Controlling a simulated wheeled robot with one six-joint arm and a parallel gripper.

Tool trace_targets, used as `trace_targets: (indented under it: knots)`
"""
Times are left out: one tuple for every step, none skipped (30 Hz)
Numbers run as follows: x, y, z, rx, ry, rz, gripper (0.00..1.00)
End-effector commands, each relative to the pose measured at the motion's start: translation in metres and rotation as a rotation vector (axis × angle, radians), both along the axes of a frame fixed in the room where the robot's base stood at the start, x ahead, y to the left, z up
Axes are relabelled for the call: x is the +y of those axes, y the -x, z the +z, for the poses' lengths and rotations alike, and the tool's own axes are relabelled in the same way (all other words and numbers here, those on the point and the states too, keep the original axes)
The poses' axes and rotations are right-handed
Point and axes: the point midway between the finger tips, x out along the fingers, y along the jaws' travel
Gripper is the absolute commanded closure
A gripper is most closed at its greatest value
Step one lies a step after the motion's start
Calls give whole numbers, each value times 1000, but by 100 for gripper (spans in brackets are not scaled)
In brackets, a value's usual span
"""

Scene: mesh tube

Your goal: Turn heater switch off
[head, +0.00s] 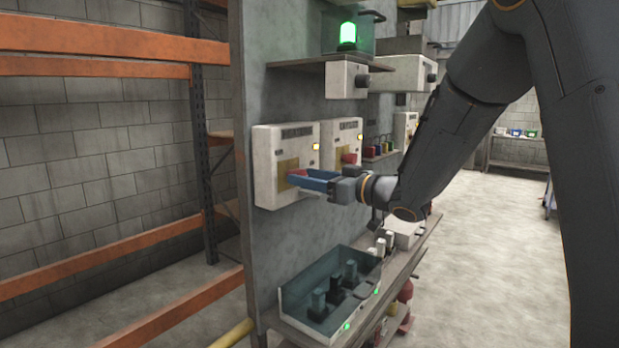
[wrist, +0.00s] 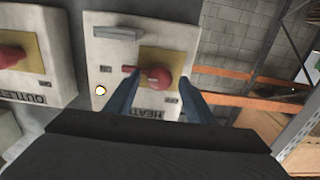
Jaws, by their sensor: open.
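The heater box (head: 267,143) is a white panel unit on the grey wall, with a yellow plate and a small lit yellow lamp. It also shows upside down in the wrist view (wrist: 103,62), with a partly covered HEAT label. Its red switch (wrist: 159,78) has a round knob and a small red end sticking out to the left. My gripper (wrist: 161,77) is open, its two blue fingers on either side of the red knob. The left finger overlaps the switch's left part; I cannot tell whether it touches. In the head view my gripper (head: 293,181) hides most of the switch.
A second white box (head: 334,128), labelled OUTLET in the wrist view (wrist: 36,45), stands close beside the heater. A shelf with a green lamp (head: 347,36) is above. A tray of switches (head: 290,301) is below. Orange racking (head: 100,67) is at left.

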Motion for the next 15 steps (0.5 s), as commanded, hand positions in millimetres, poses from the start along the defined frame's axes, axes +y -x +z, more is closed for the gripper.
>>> trace_targets:
  knots:
    - [0,0,0,0,0,0,51]
    - [0,0,0,0,0,0,52]
    - [0,0,0,0,0,0,59]
    - [0,0,0,0,0,0,64]
    - [0,0,0,0,0,0,69]
    - [0,0,0,0,0,0,76]
    - [0,0,0,0,0,-1,81]
    - [0,0,0,0,0,-1,86]
    - [0,0,0,0,0,0,92]
    - [-1,0,0,0,0,0,92]
    - [0,0,0,0,0,0,92]
    - [-1,0,0,-2,1,0,92]
    - [-1,0,0,-2,2,0,92]
    - [-1,0,0,-5,4,0,92]
    - [-1,0,0,-9,7,0,92]
